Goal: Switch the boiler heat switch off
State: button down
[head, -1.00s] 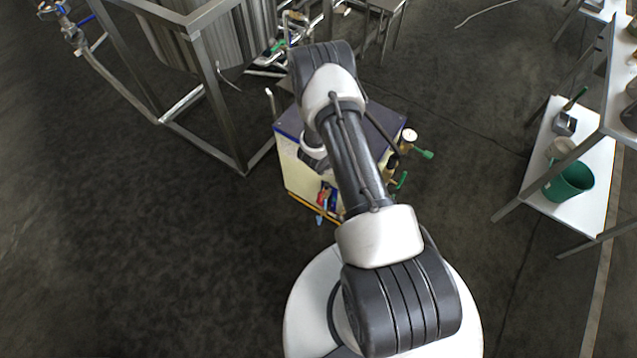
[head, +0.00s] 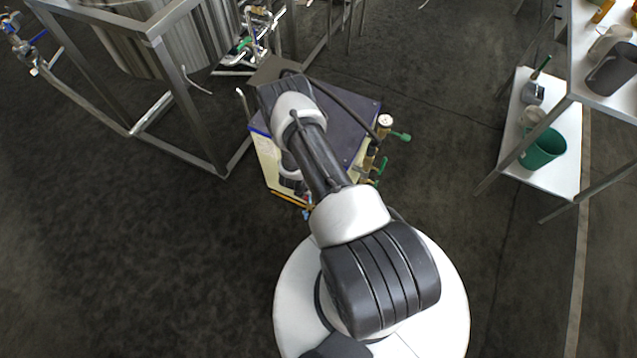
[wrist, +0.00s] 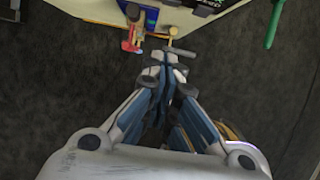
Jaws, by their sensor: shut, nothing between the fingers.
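The boiler is a cream box with a dark blue top (head: 350,128) in the head view, beyond my base and partly behind my arm. In the wrist view its cream lower side (wrist: 90,10) crosses the top edge. A dark part with green marks (wrist: 205,5) is cut off there. I cannot make out the heat switch in either view. My gripper (wrist: 168,62) is shut and empty in the wrist view, with its tips just below the boiler's edge and the red-handled valve (wrist: 132,40). I cannot tell whether they touch anything. My arm hides the gripper in the head view.
A gauge (head: 385,121) and green-handled valves (head: 378,168) stick out from the boiler's right side. A metal-framed steel tank (head: 185,45) stands at the back left. A shelf (head: 560,180) with a green bucket (head: 543,149) is at the right. The floor at the left is clear.

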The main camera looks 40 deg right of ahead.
jog(key=w+d+f+b, duration=0.2)
jog(key=d+f+b, duration=0.3)
jog(key=d+f, duration=0.1)
jog(key=shift+w+d+f, duration=0.15)
jog(key=shift+w+f, duration=0.15)
jog(key=shift+f, duration=0.05)
jog(key=shift+r, duration=0.1)
